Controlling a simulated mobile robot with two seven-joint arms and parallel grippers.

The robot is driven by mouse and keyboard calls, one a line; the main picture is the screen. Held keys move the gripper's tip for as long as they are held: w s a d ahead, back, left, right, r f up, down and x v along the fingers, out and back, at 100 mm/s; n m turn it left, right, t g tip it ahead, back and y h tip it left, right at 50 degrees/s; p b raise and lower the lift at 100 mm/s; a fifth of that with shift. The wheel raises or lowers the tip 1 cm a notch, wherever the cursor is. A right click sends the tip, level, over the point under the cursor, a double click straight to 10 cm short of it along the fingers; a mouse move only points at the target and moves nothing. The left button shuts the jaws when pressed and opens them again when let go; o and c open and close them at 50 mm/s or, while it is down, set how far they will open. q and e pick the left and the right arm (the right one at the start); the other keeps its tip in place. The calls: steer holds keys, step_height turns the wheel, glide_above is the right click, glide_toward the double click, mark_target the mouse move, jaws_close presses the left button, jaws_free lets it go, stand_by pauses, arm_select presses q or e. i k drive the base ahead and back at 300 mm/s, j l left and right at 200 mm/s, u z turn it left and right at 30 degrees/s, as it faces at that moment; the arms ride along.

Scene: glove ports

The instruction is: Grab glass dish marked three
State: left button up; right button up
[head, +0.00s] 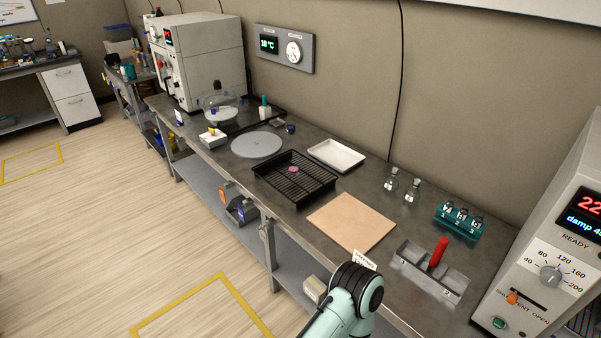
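A green rack (448,227) marked 1, 2 and 3 stands at the right of the bench, near the wall. It holds small glass dishes, one above each number. The glass dish above the 3 (478,222) is the rightmost one, at the end nearest the oven-like unit. Its details are too small to make out. A teal and black part of my arm shows at the bottom centre, in front of the bench. Neither of my grippers can be seen.
A tan board (352,221), black rack tray (312,192) and white tray (336,150) lie further left. A heater unit (551,270) stands right.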

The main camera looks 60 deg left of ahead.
mark_target(292, 170)
steer(key=u, duration=2.25)
steer(key=i+j+z, duration=0.1)
steer(key=j, duration=0.25)
steer(key=i+j, duration=0.2)
steer(key=j, duration=0.2)
steer(key=i+j+z, duration=0.15)
steer(key=j, duration=0.25)
steer(key=i+j+z, duration=0.1)
steer(key=j, duration=0.25)
steer(key=i, duration=0.05)
